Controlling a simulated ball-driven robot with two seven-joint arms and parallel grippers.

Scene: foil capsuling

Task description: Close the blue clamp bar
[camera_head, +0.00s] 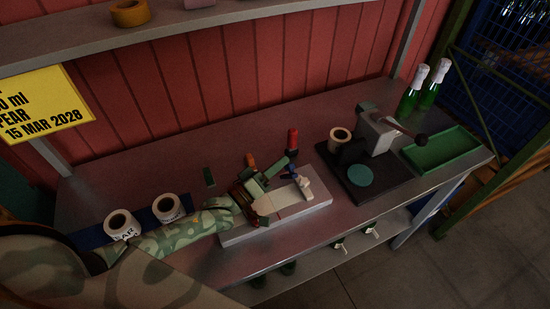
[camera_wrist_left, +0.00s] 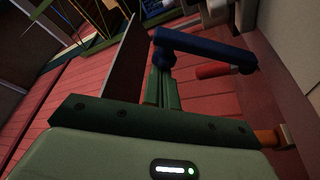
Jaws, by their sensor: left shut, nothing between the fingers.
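The blue clamp bar (camera_head: 294,175) shows small on the pale fixture board (camera_head: 308,203) in the head view, partly hidden by my gripper. My right gripper is in neither view.
A red-topped cylinder (camera_head: 292,140) stands behind the board. To the right is a black-based press (camera_head: 375,182) with a dark green disc. Two green bottles (camera_head: 411,96) and a green tray (camera_head: 442,149) are farther right. White label rolls (camera_head: 121,224) sit at left.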

